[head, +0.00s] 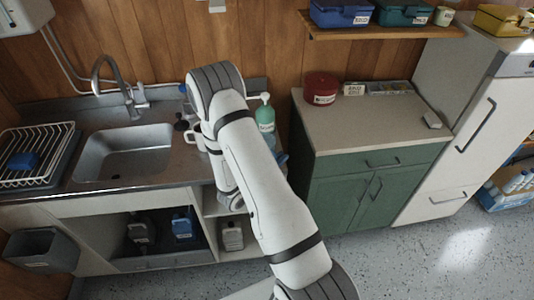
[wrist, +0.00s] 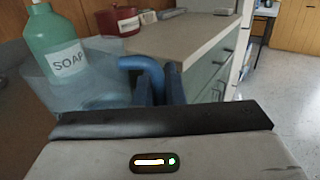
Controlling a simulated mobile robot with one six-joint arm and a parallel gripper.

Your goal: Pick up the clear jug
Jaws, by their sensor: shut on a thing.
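The clear jug (wrist: 95,85) is a see-through, bluish vessel at the left of the wrist view, with a blue handle (wrist: 138,63) on its right side. My gripper (wrist: 160,85) is shut on the jug at this handle, with a dark blue finger on each side. In the head view a small bluish part of the jug (head: 281,157) shows at the right edge of my arm. I cannot tell whether the jug's base touches the counter.
A green soap bottle (head: 265,118) stands close behind the jug. It also shows in the wrist view (wrist: 58,40). The sink (head: 125,155) and dish rack (head: 35,155) are to the left. A red tin (head: 321,88) stands on the green cabinet's mostly clear top (head: 350,125).

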